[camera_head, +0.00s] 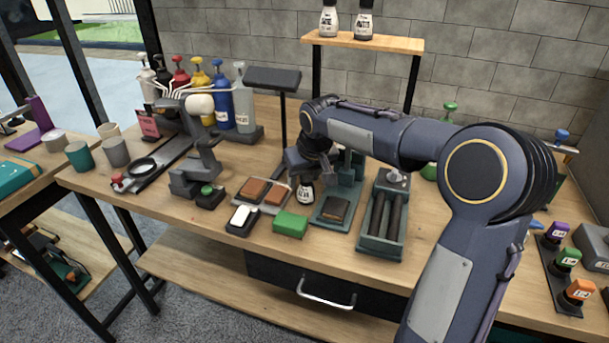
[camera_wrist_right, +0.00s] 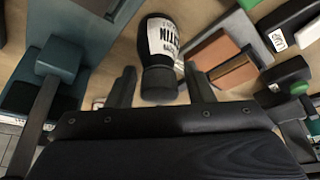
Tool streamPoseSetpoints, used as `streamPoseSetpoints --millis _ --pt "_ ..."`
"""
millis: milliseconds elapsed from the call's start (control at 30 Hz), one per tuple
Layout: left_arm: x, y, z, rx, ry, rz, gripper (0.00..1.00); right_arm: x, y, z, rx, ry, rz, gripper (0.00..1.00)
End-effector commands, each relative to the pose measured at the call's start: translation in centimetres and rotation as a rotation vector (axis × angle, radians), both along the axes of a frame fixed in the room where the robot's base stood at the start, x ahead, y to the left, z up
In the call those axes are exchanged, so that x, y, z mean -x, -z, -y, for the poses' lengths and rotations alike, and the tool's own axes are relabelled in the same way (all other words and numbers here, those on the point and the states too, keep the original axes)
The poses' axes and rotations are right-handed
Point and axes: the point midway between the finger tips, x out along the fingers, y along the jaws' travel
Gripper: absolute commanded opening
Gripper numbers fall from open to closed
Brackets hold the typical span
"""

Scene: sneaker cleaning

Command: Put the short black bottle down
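The short black bottle (camera_head: 305,191) with a white label stands on the wooden table, between the tray of brown blocks and the teal stand. My right gripper (camera_head: 304,166) is just above it, and its fingers are partly hidden by my own arm in the head view. In the right wrist view the bottle (camera_wrist_right: 161,50) lies ahead of and between the two fingers (camera_wrist_right: 158,88). Gaps show on both sides of the bottle's dark near end, so the fingers are apart. My left gripper is not in view.
A tray of brown blocks (camera_head: 265,192), a green block (camera_head: 290,224) and a teal stand (camera_head: 326,216) crowd the bottle. A long teal tray (camera_head: 381,248) is to the right. Two bottles stand on a raised wooden shelf (camera_head: 385,43). Clear table lies along the front edge.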

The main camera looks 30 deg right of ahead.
Motion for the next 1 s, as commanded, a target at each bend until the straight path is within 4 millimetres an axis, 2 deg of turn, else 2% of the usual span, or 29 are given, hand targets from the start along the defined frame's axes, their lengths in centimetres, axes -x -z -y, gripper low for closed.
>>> streamPoseSetpoints --millis 267,367,467,800,1000 --pt "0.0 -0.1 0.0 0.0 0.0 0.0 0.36 0.0 -0.1 0.0 0.0 0.0 0.0 0.5" --pt "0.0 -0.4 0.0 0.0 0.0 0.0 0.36 0.0 -0.7 0.0 0.0 0.0 0.002 0.5" --pt "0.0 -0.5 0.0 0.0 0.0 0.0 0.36 0.5 -1.9 0.0 0.0 0.0 0.004 0.5" --pt "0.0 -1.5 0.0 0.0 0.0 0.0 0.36 3.2 -8.6 -0.3 0.001 -0.001 0.005 0.5" --pt "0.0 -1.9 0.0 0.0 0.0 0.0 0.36 4.3 -10.9 -0.3 0.0 0.0 0.002 0.5"
